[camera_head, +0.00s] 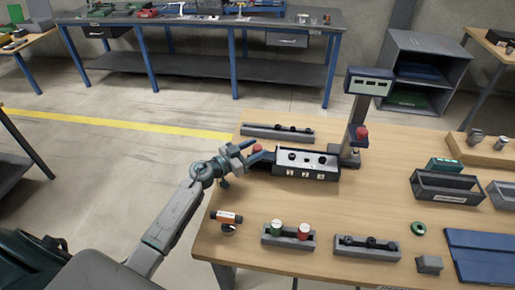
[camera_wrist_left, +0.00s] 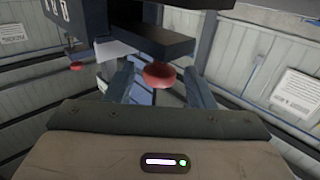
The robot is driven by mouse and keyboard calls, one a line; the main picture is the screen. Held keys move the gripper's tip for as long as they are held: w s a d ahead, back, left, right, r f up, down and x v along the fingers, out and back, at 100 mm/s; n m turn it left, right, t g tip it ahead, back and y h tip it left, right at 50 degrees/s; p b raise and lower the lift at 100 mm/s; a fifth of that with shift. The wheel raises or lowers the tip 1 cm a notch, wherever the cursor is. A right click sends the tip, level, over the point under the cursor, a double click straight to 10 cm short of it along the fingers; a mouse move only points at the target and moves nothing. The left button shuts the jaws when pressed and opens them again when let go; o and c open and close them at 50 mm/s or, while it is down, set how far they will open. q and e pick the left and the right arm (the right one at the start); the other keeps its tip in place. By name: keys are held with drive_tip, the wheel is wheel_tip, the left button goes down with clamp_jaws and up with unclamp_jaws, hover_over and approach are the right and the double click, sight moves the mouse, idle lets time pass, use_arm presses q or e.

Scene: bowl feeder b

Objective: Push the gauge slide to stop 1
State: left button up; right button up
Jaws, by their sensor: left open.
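The gauge (camera_head: 306,172) is a dark box with white labels 1, 2 and 3 on its front and a light top with dark round spots. A red knob (camera_head: 257,149) sits at its left end, by my left gripper (camera_head: 254,156). In the left wrist view the red knob (camera_wrist_left: 160,76) shows between the two open fingers, under a dark bar (camera_wrist_left: 150,40). I cannot tell whether a finger touches it. Which part slides is unclear. My right gripper is out of view.
A post with a display (camera_head: 369,82) and a red button (camera_head: 361,132) stands right of the gauge. A dark rack (camera_head: 278,132) lies behind it. The wooden table between is clear.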

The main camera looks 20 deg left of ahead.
use_arm(q)
drive_tip(key=b+v, duration=0.2)
drive_tip(key=v, duration=0.7)
drive_tip(key=shift+s, duration=0.2)
drive_tip(key=shift+o, duration=0.2)
drive_tip(key=shift+a, duration=0.15)
